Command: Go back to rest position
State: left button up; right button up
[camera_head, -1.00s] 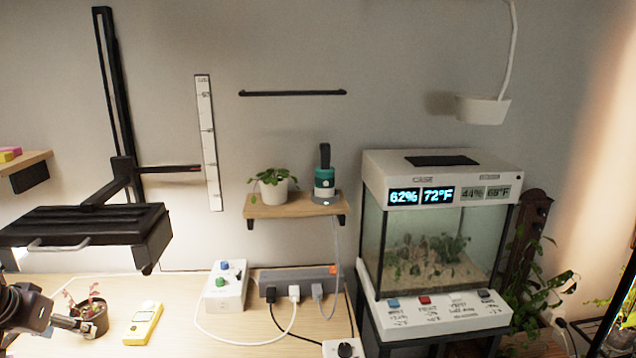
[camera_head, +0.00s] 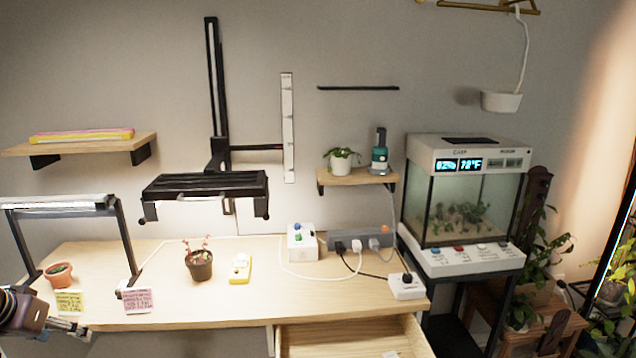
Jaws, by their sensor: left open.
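My left gripper (camera_head: 72,327) shows at the lower left in the head view, low by the table's left front edge. It is open, and I see nothing between its fingers. A dark brown pot with a small reddish plant (camera_head: 199,264) stands upright on the wooden table (camera_head: 330,300), well to the right of the gripper and apart from it. A yellow meter (camera_head: 240,268) lies beside that pot. My right gripper is not in view.
A terracotta pot (camera_head: 59,274) and two note cards, yellow (camera_head: 70,303) and pink (camera_head: 138,300), are near the gripper under a lamp frame (camera_head: 125,240). An open drawer (camera_head: 350,338) juts out at the front. A terrarium (camera_head: 460,205) stands at right.

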pick_arm(q)
jog(key=w+d+f+m+t+h, duration=0.3)
jog(key=d+f+m+t+h, duration=0.35)
jog(key=d+f, duration=1.7)
jog(key=s+f+n+g+y, duration=0.2)
jog(key=s+f+y, duration=0.1)
jog(key=s+f, duration=0.9)
jog(key=s+f+n+g+y, duration=0.2)
jog(key=s+f, duration=0.6)
jog(key=f, duration=0.7)
jog(key=s+d+f+g, duration=0.2)
jog(key=s+f, duration=0.2)
jog(key=s, duration=0.6)
jog(key=s+d+f+g, duration=0.2)
jog(key=s+f+g, duration=0.1)
jog(key=s, duration=0.8)
jog(key=s+d+f+m+g, duration=0.1)
jog(key=s+f, duration=0.4)
jog(key=s, duration=0.6)
jog(key=shift+d+f+g+y, duration=0.25)
jog(key=shift+d+g+y, duration=0.2)
jog(key=shift+d+g, duration=0.45)
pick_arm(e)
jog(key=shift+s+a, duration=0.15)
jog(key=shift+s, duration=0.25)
